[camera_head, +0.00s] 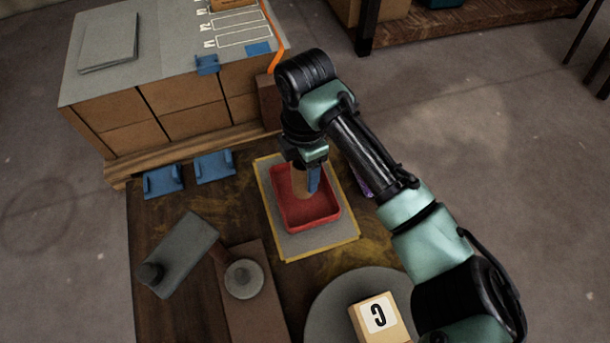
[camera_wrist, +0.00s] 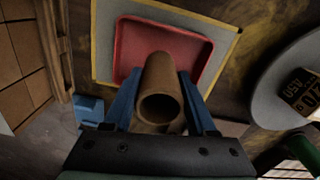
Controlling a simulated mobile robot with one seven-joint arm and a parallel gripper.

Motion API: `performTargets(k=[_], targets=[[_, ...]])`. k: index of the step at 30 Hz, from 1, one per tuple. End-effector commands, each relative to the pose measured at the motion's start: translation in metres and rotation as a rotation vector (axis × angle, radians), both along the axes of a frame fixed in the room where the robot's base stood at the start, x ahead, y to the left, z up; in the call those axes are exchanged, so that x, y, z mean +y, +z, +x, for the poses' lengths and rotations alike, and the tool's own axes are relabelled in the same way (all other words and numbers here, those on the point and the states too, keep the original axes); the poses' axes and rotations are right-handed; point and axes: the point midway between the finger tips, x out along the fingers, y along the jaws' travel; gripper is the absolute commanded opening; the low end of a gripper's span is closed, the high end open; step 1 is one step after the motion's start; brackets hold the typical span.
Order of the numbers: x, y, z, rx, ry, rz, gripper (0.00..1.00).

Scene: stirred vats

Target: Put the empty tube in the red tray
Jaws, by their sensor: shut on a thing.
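The empty tube (camera_wrist: 159,78) is a brown, hollow cardboard cylinder with its open end facing the wrist camera. My gripper (camera_wrist: 160,90) is shut on it, with a blue finger on each side. In the head view my gripper (camera_head: 308,180) points down over the red tray (camera_head: 318,218), and the tube (camera_head: 299,184) shows upright beside a blue finger. The red tray also shows in the wrist view (camera_wrist: 197,44), beyond the tube. It lies on a grey mat with a yellow border (camera_head: 290,245). I cannot tell whether the tube's lower end touches the tray floor.
A grey slab (camera_head: 185,255) and a brown board with a round knob (camera_head: 243,278) are front left. Stacked cartons (camera_head: 180,108) stand behind, with blue brackets (camera_head: 163,181) before them.

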Motion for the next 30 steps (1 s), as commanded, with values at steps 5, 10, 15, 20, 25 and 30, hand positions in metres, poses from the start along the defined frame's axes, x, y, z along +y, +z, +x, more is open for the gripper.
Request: performTargets(k=[5, 10, 15, 20, 25, 30], targets=[[0.0, -0.026, -0.001, 0.003, -0.001, 0.001, 0.04], [0.0, -0.026, 0.0, 0.0, 0.0, 0.001, 0.04], [0.0, -0.029, 0.0, 0.001, 0.0, 0.0, 0.04], [0.0, -0.029, 0.0, 0.001, 0.0, 0.0, 0.79], [0.0, -0.029, 0.0, 0.001, 0.0, 0.0, 0.87], [0.0, -0.028, 0.0, 0.0, 0.0, 0.0, 0.87]])
